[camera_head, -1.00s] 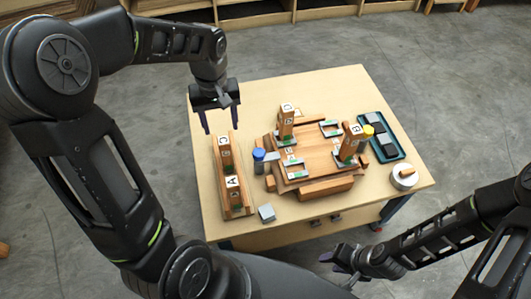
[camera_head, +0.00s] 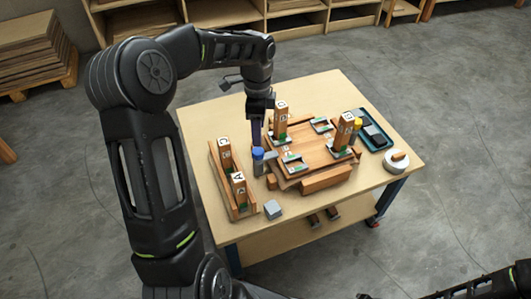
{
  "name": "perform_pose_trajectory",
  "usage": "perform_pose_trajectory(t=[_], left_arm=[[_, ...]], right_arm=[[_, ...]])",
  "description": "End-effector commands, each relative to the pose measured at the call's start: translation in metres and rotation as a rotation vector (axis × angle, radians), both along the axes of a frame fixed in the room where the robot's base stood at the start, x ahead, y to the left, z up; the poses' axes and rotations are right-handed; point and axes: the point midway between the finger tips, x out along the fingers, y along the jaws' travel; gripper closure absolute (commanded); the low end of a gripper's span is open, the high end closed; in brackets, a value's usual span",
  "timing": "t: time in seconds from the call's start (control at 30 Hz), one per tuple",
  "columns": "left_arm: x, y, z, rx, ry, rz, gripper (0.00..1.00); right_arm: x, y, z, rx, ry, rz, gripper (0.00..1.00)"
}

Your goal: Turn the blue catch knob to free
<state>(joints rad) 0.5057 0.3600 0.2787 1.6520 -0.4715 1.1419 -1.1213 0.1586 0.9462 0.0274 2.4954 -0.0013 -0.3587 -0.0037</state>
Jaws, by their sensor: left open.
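The blue catch knob (camera_head: 257,153) sits on top of a short grey post at the left edge of the wooden fixture (camera_head: 312,155) on the table. My left gripper (camera_head: 256,138) points down right at the knob, its fingers just above or around it; I cannot tell whether they touch it. It is open. Another upright block (camera_head: 280,120) stands at the fixture's back left. My right gripper is out of view; only part of that arm shows at the lower right.
A wooden rack (camera_head: 232,202) with lettered blocks, one marked A, stands left of the fixture. A dark tray (camera_head: 372,146) and a round white item (camera_head: 397,161) are at the right. The table's (camera_head: 222,110) back left is bare.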

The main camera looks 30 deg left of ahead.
Motion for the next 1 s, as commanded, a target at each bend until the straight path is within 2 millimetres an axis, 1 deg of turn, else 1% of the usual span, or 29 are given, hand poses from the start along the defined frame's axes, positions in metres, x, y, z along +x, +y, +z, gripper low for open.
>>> perform_pose_trajectory(t=[0.23,0.37,0.47,0.7,0.8,0.9,1.0], left_arm=[[0.000,0.000,-0.001,0.000,0.000,0.002,0.44],[-0.001,0.000,-0.008,0.000,0.001,0.003,0.44],[-0.001,-0.001,-0.020,-0.001,0.003,0.003,0.44],[-0.003,-0.002,-0.058,-0.001,0.003,0.003,0.44],[-0.003,-0.002,-0.070,0.000,0.002,0.003,0.44],[-0.003,-0.002,-0.077,0.000,0.001,0.003,0.44],[-0.003,-0.002,-0.078,0.000,0.000,0.003,0.44]], right_arm=[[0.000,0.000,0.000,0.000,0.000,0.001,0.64],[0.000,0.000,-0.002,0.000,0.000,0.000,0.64],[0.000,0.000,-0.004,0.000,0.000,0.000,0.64],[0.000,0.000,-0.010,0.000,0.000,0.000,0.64],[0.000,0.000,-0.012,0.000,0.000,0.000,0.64],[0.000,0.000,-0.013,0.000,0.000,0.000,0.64],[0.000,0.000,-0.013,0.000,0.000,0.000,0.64]])
